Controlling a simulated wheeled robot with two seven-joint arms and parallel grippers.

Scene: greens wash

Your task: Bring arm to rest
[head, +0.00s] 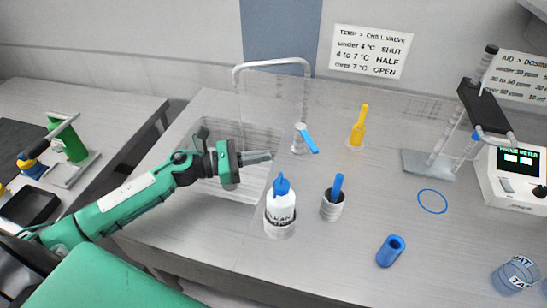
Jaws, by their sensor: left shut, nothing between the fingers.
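My left arm (127,205) is green and reaches in from the left over the sink basin (262,141). My left gripper (257,157) is shut and empty. It hangs above the basin, left of the faucet's blue lever (309,143) and behind the white bottle with a blue cap (281,206). It appears apart from both. My right gripper does not show.
A blue ring mark (432,201) lies near a stand (428,163). A meter (515,180) sits at right.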

